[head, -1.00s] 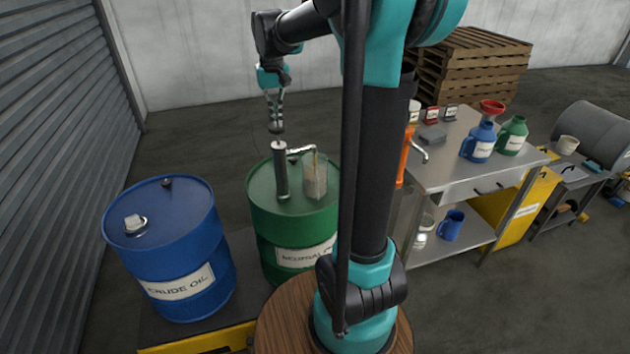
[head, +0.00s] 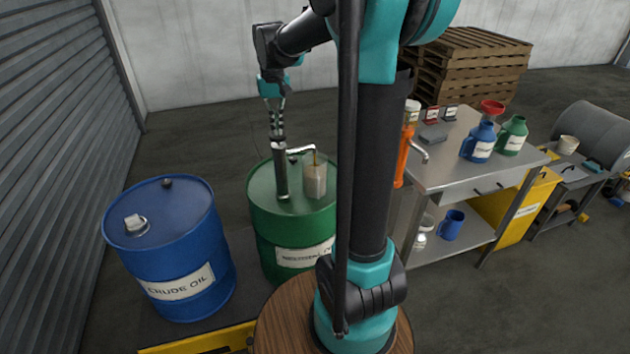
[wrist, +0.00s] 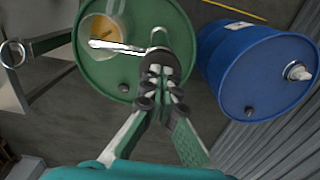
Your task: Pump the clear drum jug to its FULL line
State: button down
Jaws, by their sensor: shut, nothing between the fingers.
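A green drum (head: 262,228) with a partly hidden "NEUTRAL" label carries an upright dark hand pump (head: 281,174). The clear jug (head: 315,178) stands on the drum top, under the pump's spout (head: 300,149). In the wrist view the jug (wrist: 103,28) shows amber liquid inside; its FULL line cannot be made out. My gripper (head: 277,140) is shut and empty, directly at the top of the pump. In the wrist view my gripper (wrist: 158,72) covers the pump's top, so contact with the handle cannot be told for sure.
A blue drum (head: 170,250) labelled "CRUDE OIL" stands to the left. Wooden pallets (head: 470,65) are stacked behind. Floor behind the drums is clear.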

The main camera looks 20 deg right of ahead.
jog(key=shift+f, duration=0.5)
jog(key=shift+r, duration=3.8)
jog(key=shift+f, duration=0.35)
jog(key=shift+f, duration=0.3)
jog(key=shift+f, duration=0.95)
jog(key=shift+r, duration=1.65)
jog(key=shift+r, duration=2.5)
jog(key=shift+s, duration=0.1)
